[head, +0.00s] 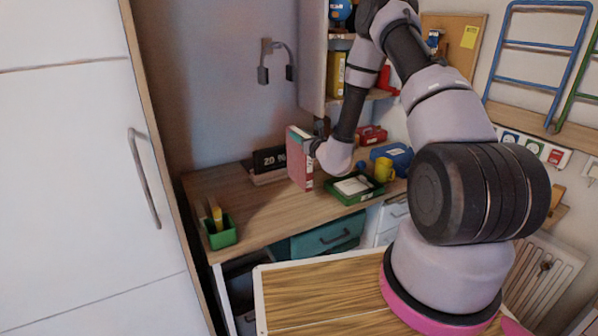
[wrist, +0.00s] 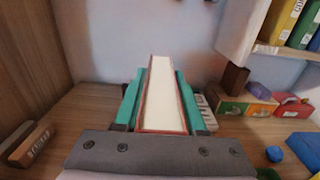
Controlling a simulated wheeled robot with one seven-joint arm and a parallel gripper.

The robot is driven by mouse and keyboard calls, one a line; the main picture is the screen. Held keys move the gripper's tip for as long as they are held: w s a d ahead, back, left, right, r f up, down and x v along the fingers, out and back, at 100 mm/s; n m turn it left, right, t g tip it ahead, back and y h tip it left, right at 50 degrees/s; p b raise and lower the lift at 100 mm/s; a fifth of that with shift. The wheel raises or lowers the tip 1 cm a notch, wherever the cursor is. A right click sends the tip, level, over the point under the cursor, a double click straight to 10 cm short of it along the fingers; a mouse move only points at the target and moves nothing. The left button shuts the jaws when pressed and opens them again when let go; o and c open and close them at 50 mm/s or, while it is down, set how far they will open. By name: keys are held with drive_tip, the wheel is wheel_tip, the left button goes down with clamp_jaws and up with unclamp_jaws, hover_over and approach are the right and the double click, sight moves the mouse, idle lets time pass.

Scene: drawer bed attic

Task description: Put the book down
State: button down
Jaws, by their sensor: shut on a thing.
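The book (head: 300,172) has a red cover and is held upright above or on the desk (head: 255,218). I cannot tell whether its lower edge touches the wood. My gripper (head: 303,142) is shut on the upper part of the book. In the wrist view, the book (wrist: 162,100) shows its pale pages and red cover edges between the teal fingers of my gripper (wrist: 160,88). The fingers hide part of its cover.
A dark sign (head: 269,160) stands left of the book. A green tray (head: 345,195) is on its right, with a yellow cup (head: 384,170) and blue box (head: 396,156) beyond. A green pen holder (head: 222,236) is at the front left. The desk between is clear.

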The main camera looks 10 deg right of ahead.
sight(299, 154)
drive_tip(key=shift+f, duration=3.8)
drive_tip(key=shift+f, duration=0.2)
drive_tip(key=shift+c, duration=2.4)
unclamp_jaws()
drive_tip(key=shift+r, duration=0.1)
